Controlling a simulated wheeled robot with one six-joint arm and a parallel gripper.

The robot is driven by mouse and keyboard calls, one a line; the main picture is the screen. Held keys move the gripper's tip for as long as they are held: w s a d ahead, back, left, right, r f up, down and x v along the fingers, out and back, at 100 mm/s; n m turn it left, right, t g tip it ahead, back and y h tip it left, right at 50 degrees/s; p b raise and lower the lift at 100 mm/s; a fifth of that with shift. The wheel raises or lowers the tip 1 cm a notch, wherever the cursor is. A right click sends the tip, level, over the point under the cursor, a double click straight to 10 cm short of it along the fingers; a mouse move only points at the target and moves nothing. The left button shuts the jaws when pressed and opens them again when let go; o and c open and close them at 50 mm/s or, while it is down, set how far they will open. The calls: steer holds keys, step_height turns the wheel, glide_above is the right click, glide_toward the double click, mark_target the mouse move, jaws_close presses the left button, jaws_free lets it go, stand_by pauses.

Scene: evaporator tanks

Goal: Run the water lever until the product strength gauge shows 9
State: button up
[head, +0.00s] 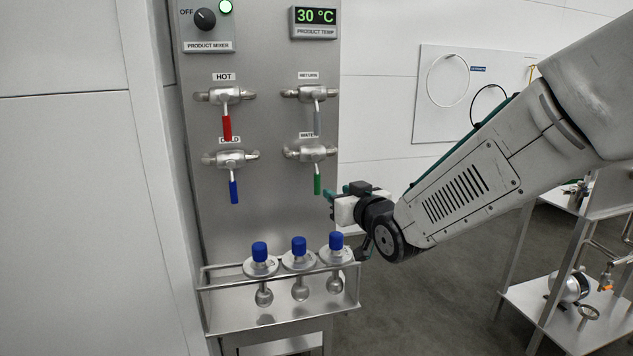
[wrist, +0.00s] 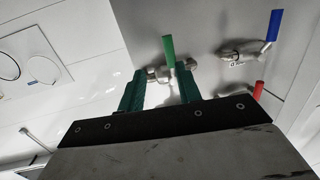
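The water lever (head: 317,183) has a green handle that hangs straight down from its valve, at the lower right of the panel's lever group. My gripper (head: 329,198) is beside its lower end, just to the right. In the wrist view the green handle (wrist: 168,51) appears beyond the two green fingertips, roughly between them. My gripper (wrist: 161,73) is open there, with a wide gap and nothing held. I cannot tell whether a finger touches the lever. The product strength gauge is not in either view.
The panel also has a red hot lever (head: 227,128), a blue cold lever (head: 234,191) and a grey return lever (head: 317,122), all hanging down. The product temp display (head: 315,21) reads 30 °C. A rack (head: 282,318) with blue-capped items stands below. A metal shelf is at right.

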mark_target(319, 182)
steer(key=shift+y, duration=0.5)
steer(key=x, duration=0.6)
steer(key=a+x, duration=0.1)
steer(key=x, duration=0.2)
steer(key=shift+s+r, duration=0.3)
steer(key=shift+s, duration=0.05)
jaws_close()
